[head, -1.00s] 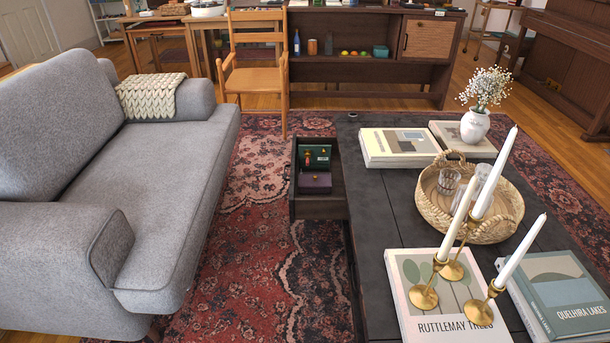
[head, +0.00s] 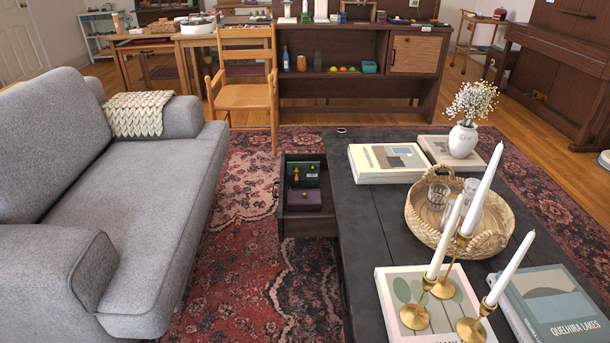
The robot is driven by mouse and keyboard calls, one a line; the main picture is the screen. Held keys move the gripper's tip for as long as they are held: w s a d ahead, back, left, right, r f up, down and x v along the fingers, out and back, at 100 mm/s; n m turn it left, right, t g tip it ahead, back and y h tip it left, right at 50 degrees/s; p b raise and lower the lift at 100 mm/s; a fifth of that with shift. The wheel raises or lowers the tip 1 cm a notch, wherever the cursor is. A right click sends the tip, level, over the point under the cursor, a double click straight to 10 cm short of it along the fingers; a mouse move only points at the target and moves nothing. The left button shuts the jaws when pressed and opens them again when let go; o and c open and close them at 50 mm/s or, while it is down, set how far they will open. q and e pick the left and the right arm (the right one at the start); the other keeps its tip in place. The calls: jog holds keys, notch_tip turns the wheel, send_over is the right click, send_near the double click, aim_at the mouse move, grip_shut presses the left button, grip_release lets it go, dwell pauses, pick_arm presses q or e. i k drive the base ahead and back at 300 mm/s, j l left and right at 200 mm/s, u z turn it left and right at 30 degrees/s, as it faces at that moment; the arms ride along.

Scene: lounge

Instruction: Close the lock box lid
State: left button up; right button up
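A small purple box (head: 304,199) sits in the pulled-out drawer (head: 309,227) on the left side of the dark coffee table (head: 365,215). A dark green upright panel (head: 303,174) with small gold and reddish details stands behind the purple part. It looks like a raised lid, but I cannot tell for sure how the two parts join. Neither of my grippers shows in the head view.
A grey sofa (head: 150,185) stands left of the drawer, with a strip of red rug (head: 235,235) between them. The table holds books (head: 388,162), a wicker tray (head: 503,217), candles (head: 484,190) and a flower vase (head: 462,140). A wooden chair (head: 243,97) stands behind.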

aim_at(304, 173)
jog(key=i+l, duration=0.1)
jog(key=i+j, duration=0.2)
jog(key=j, duration=0.25)
jog(key=i+j, duration=0.2)
jog(key=i, duration=0.25)
jog(key=i+j, duration=0.2)
jog(key=i, duration=0.25)
jog(key=i+j, duration=0.2)
jog(key=i, duration=0.25)
jog(key=l+z, duration=0.05)
